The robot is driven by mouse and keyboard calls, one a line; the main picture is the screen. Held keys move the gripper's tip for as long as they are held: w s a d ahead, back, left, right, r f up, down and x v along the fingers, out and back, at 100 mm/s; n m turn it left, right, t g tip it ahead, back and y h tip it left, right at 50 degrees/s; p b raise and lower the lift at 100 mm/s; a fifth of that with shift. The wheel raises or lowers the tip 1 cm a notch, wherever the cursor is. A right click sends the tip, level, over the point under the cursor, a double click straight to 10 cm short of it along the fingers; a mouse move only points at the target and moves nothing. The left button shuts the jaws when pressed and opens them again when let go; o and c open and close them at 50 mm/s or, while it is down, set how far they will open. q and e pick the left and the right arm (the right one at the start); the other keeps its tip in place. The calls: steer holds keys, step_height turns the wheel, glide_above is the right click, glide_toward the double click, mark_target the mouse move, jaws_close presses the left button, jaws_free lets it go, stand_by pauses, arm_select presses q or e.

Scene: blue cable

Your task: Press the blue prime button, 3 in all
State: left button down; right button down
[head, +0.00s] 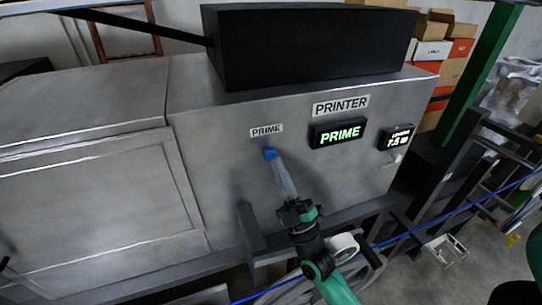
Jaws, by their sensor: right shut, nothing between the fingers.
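The blue prime button (270,153) is on the grey front of the printer (225,165), just below a small white PRIME label (266,130). My right gripper (277,167) reaches up from the bottom of the head view. Its fingers are shut and empty, and their tips are at the lower edge of the button. I cannot tell whether they touch it. A lit display (340,133) right of the button reads PRIME in green. My left gripper is not in view.
A smaller display (397,138) with a knob (397,157) below it is further right. A black box (310,45) sits on top of the printer. A blue cable (430,228) runs across the lower right. Cardboard boxes (432,52) and a green post (478,70) stand behind.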

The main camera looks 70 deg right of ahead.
steer(key=shift+w+d, duration=0.25)
steer(key=shift+d, duration=0.05)
steer(key=shift+w+d+b, duration=0.5)
steer(key=shift+w+d, duration=0.05)
steer(key=shift+w, duration=0.05)
stand_by(1.1)
steer(key=shift+s+a, duration=0.1)
steer(key=shift+s+a+p, duration=0.75)
steer(key=shift+s+a, duration=0.1)
steer(key=s+a+p, duration=0.2)
steer(key=s+a, duration=0.1)
steer(key=shift+s+a+p, duration=0.15)
steer(key=shift+a+p, duration=0.1)
steer(key=shift+p, duration=0.05)
